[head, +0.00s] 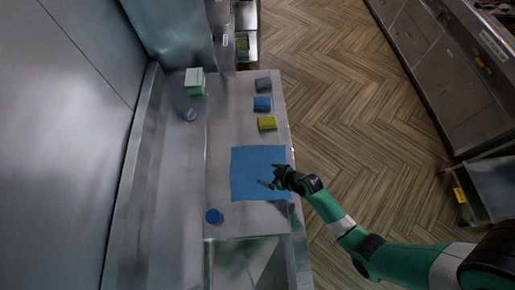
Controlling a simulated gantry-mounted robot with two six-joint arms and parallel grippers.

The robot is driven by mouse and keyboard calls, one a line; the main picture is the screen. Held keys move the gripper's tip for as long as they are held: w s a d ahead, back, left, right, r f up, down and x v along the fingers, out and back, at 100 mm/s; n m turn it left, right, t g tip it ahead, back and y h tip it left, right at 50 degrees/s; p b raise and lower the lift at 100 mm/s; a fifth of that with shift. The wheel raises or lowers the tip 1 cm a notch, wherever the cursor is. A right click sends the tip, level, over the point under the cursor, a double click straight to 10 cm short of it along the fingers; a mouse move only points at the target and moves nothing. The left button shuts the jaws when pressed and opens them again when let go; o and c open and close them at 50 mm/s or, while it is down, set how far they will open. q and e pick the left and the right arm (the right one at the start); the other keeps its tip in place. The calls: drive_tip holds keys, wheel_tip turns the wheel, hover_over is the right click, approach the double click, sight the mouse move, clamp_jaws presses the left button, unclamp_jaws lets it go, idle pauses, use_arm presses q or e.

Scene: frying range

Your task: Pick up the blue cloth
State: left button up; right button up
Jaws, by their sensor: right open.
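The blue cloth (248,179) lies flat and spread out on the metal counter (228,122), reaching close to its right edge. My right gripper (270,176) is over the right part of the cloth, open, with its fingers pointing left. I cannot tell whether the fingers touch the cloth or hover above it. The gripper and wrist hide a small part of the cloth's right side. My left gripper is not in this view.
Yellow (267,123), blue (262,103) and grey (263,84) small items stand in a row beyond the cloth along the right edge. A round blue object (214,216) sits at the near left. A green-and-white box (195,82) stands at the far end.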

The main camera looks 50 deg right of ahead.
sight(258, 170)
drive_tip(key=b+x, duration=0.3)
drive_tip(key=x, duration=0.2)
drive_tip(key=shift+s+f+b, duration=0.1)
drive_tip(key=shift+s+b, duration=0.1)
drive_tip(key=shift+b, duration=0.1)
drive_tip(key=shift+w+f+b, duration=0.3)
drive_tip(key=shift+w+b, duration=0.15)
clamp_jaws()
idle(0.4)
wheel_tip(258, 170, up, 12)
drive_tip(key=p, duration=0.9)
